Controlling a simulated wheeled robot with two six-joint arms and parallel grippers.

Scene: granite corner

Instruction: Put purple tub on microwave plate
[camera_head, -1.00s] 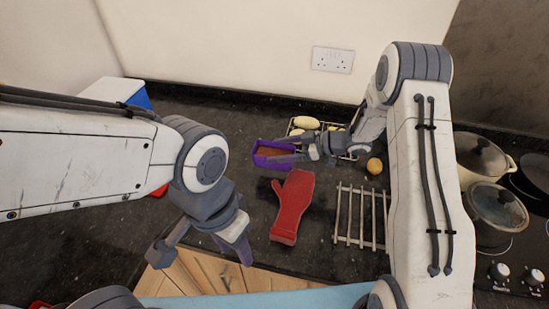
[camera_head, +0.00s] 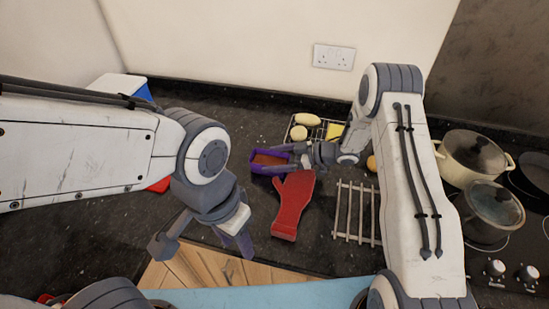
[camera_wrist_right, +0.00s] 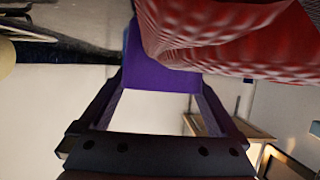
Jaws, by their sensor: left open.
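The purple tub (camera_head: 255,162), brown inside, is on or just over the dark counter, left of my right gripper (camera_head: 280,157). In the right wrist view the tub (camera_wrist_right: 160,72) lies between the ends of the two spread fingers (camera_wrist_right: 160,90); whether they press on its sides is unclear. My left gripper (camera_head: 203,244) is open and empty, low over the counter's front edge, left of the red mitt. No microwave plate can be made out.
A red oven mitt (camera_head: 290,210) lies close in front of the tub. A wire rack with yellow food (camera_head: 307,119) is behind my right gripper. A slatted rack (camera_head: 357,212) lies right of the mitt. Pots (camera_head: 473,156) stand on the hob at right.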

